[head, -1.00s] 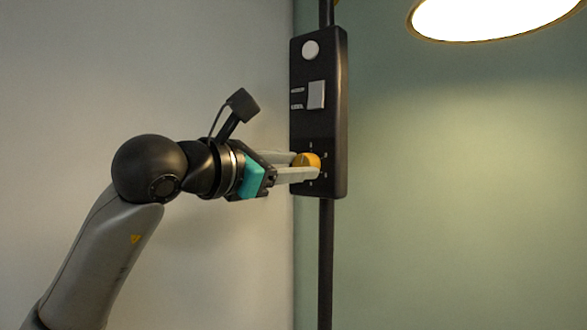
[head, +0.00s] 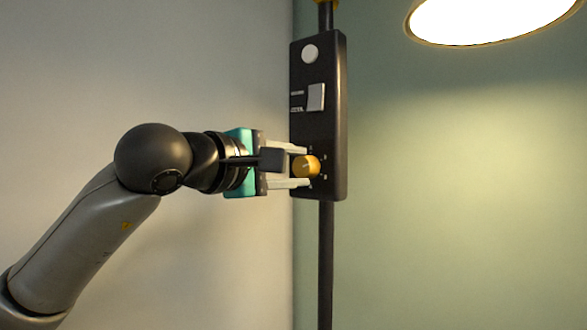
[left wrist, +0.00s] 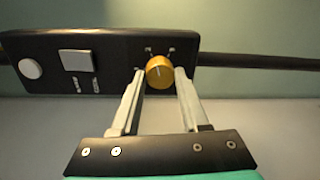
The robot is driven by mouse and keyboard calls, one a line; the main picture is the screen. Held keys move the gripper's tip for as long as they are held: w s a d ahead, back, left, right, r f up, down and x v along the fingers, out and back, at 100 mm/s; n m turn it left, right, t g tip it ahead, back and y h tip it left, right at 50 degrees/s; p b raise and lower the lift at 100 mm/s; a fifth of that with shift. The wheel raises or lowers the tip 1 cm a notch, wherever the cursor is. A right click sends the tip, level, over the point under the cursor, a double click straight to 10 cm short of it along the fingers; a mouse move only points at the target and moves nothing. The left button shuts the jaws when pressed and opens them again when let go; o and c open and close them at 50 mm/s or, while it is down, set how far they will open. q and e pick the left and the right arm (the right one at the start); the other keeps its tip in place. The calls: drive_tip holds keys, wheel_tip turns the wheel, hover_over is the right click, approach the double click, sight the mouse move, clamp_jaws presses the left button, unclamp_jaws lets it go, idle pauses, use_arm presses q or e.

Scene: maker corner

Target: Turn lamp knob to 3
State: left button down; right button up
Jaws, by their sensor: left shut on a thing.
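The yellow-orange lamp knob (head: 306,166) sits low on the black control panel (head: 327,130). It also shows in the left wrist view (left wrist: 160,71), with a pale pointer line and small marks around it. The marks' numbers are too small to read. My left gripper (head: 303,167) is shut on the knob, one finger on each side of it. In the left wrist view the fingers (left wrist: 160,76) reach to the knob's two sides. My right gripper is not in view.
The panel also carries a round white button (head: 310,53) and a pale rocker switch (head: 316,97) above the knob. It is mounted on a dark upright pole (head: 326,260). A lit lamp shade (head: 495,18) hangs at the upper right. Walls stand behind.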

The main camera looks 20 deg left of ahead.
use_arm(q)
drive_tip(key=m, duration=0.9)
drive_tip(key=shift+y, duration=0.3)
idle(0.5)
drive_tip(key=shift+c, duration=2)
unclamp_jaws()
drive_tip(key=f+b+v, duration=0.1)
drive_tip(key=b+v, duration=0.1)
drive_tip(key=v, duration=1.3)
drive_tip(key=shift+s+r, duration=0.25)
drive_tip(key=shift+r, duration=0.05)
drive_tip(key=shift+d, duration=0.1)
